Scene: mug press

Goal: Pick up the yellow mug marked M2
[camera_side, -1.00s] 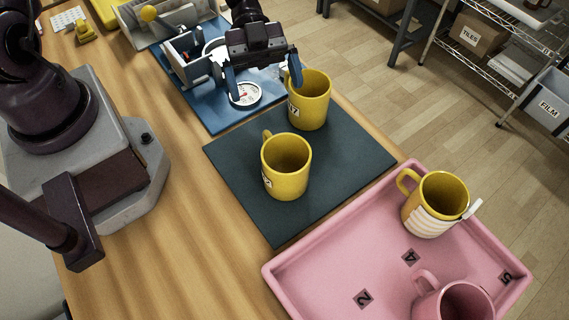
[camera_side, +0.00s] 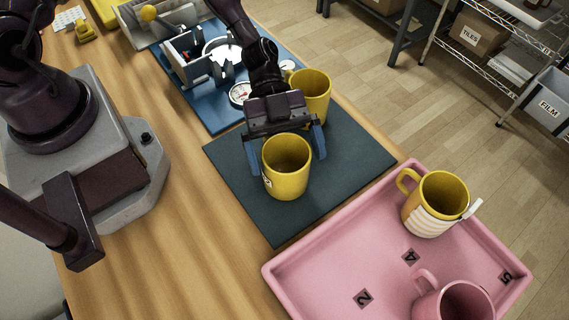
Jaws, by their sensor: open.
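A yellow mug (camera_side: 287,180) stands upright on the dark mat (camera_side: 285,222). A small label sits on its left side, seen edge-on, and I cannot read its full mark. A second yellow mug (camera_side: 317,88) stands behind it near the mat's far edge, its label hidden behind my arm. My gripper (camera_side: 288,158) is open, just behind and above the nearer mug. One blue finger shows to the right of that mug and the other is partly hidden at its left. I cannot tell whether the fingers touch it. The handle is hidden.
A pink tray (camera_side: 335,257) at the right front holds a yellow mug with a striped wrap (camera_side: 432,213) and a pink mug (camera_side: 455,302). A press device (camera_side: 195,62) and a dial (camera_side: 240,93) stand on the blue mat at the back. The mat's front is clear.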

